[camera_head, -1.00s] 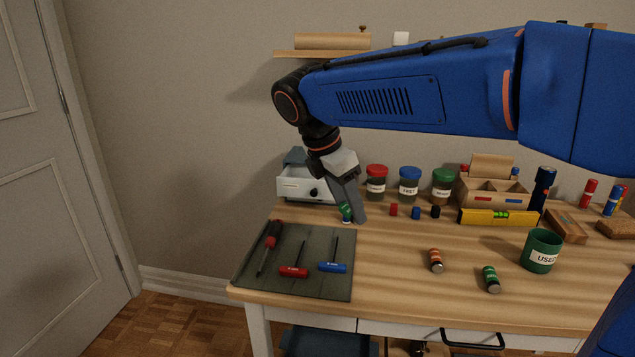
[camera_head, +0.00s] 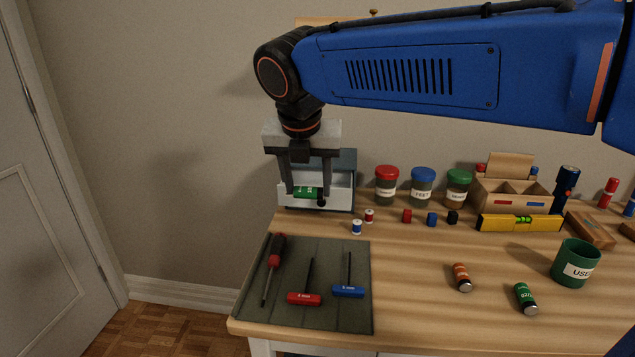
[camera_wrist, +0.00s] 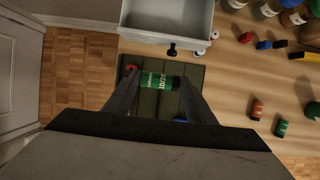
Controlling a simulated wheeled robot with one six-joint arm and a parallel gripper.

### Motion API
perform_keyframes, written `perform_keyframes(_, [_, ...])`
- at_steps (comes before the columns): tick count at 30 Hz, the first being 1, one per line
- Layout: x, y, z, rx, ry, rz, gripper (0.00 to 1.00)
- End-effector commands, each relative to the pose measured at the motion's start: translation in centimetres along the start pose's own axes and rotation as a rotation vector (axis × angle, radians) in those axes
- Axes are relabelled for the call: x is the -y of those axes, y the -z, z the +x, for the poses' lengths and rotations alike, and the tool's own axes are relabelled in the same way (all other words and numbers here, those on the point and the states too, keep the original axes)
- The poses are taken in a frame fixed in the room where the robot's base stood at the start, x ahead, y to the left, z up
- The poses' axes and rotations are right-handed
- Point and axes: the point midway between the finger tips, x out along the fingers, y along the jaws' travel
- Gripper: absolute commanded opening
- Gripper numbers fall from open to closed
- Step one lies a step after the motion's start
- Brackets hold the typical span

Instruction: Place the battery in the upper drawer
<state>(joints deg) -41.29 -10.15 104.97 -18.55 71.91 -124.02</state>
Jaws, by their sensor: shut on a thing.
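My gripper (camera_head: 309,191) is shut on a green battery (camera_head: 308,193), held level between the fingertips. The battery also shows in the wrist view (camera_wrist: 160,81), with white print on its green wrap. The white upper drawer (camera_head: 342,195) of the small cabinet (camera_head: 347,159) is pulled open at the desk's back left. In the wrist view the open drawer (camera_wrist: 151,38) looks empty where its inside shows. The battery appears above the desk, just outside the drawer front and its black knob (camera_wrist: 171,51). My fingers hide part of the drawer in the head view.
A dark mat (camera_head: 345,313) with a screwdriver and two T-handle tools lies front left. Two small spools (camera_head: 357,227) stand near the drawer. Jars (camera_head: 423,188) stand to its right. An orange battery (camera_head: 461,277), another green battery (camera_head: 525,298) and a green cup (camera_head: 576,263) are further right.

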Motion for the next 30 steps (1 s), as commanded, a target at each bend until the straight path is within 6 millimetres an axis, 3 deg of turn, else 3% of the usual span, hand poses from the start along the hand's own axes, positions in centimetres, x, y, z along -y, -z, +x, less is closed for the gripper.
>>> perform_keyframes(9, [0.1,-6.6,2.8,0.000,0.002,0.005,0.27])
perform_keyframes(18, [0.1,-11.6,4.9,0.000,0.002,0.004,0.27])
perform_keyframes(24, [0.1,-13.9,5.8,-0.001,0.001,0.004,0.27])
perform_keyframes(30, [0.1,-13.0,7.7,-0.001,0.001,0.001,0.27])
